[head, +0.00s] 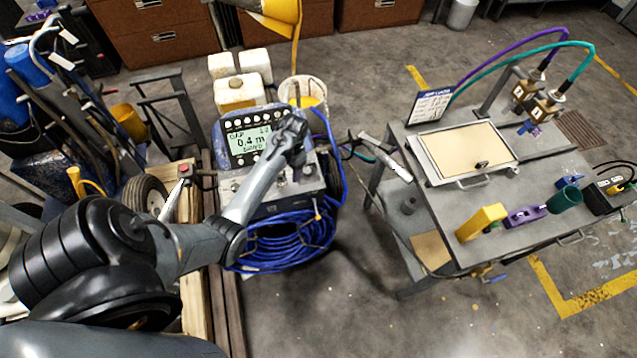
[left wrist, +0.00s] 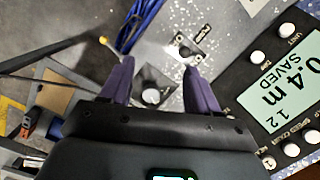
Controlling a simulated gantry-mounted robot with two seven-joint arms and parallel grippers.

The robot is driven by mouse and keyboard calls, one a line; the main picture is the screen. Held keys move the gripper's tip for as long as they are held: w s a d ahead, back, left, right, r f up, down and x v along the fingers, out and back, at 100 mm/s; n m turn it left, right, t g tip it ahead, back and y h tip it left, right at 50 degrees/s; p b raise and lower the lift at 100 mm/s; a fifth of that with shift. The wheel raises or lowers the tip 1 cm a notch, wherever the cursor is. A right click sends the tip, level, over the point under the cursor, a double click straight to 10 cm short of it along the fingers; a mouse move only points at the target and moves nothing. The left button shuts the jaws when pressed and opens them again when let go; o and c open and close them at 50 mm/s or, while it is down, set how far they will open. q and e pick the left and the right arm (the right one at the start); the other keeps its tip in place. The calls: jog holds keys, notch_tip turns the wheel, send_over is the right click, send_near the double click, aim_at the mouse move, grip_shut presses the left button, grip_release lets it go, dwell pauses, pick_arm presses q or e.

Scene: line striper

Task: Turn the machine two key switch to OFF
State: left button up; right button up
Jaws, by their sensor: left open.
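The line striper (head: 243,112) stands left of centre in the head view, with a lit display (head: 247,144) reading 0.4 m. The display also shows in the left wrist view (left wrist: 282,85), reading SAVED. My left gripper (head: 292,140) is over the machine's grey panel and hides part of it. In the left wrist view my left gripper (left wrist: 160,68) is open, with a round knob (left wrist: 151,95) seen between its purple fingers. A dark switch on a small labelled plate (left wrist: 186,48) lies beyond the fingertips. Its setting is too small to read. My right gripper is not in view.
Blue hose (head: 285,240) is coiled on the machine's near side. A grey bench (head: 430,200) with a framed board (head: 468,152) and several tools stands to the right. Handlebar-like arms stick out at both sides of the machine. Open concrete floor lies at front centre.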

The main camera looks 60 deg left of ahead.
pick_arm(q)
notch_tip(320, 180, up, 2)
jog(key=t+b, duration=0.2)
send_over(307, 170)
notch_tip(307, 170, down, 10)
jog(key=shift+d+r+b, duration=0.1)
jog(key=shift+b, duration=0.85)
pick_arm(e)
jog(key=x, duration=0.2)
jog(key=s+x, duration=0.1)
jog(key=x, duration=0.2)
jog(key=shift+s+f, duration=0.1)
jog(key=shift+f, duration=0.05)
